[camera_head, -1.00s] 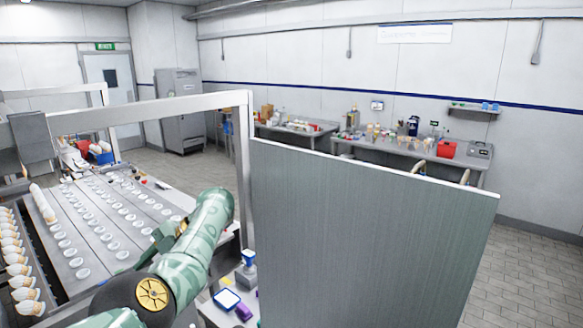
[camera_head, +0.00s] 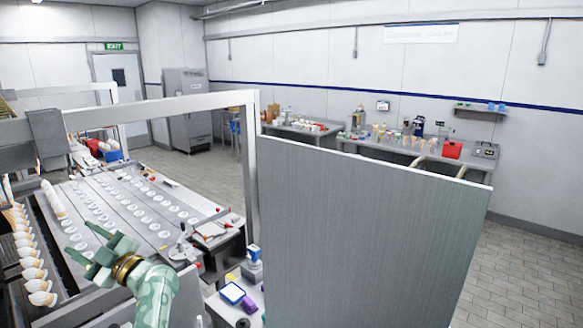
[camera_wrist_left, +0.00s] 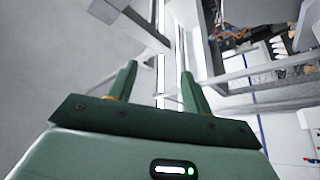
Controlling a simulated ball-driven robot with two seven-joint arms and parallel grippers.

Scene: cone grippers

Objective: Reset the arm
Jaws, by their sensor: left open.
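My left gripper (camera_head: 86,245) is at the lower left of the head view, at the end of my pale green arm. Its two dark green fingers are apart and point left, above the near part of the metal machine bed (camera_head: 95,275). In the left wrist view the two fingers (camera_wrist_left: 155,82) stand apart with nothing between them. My right gripper does not show in either view.
A row of cones (camera_head: 30,262) lines the machine's left side. A metal frame post (camera_head: 251,160) and a large grey panel (camera_head: 365,235) stand at the centre and right. A small table (camera_head: 222,308) with a purple item is below the post. Benches line the back wall.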

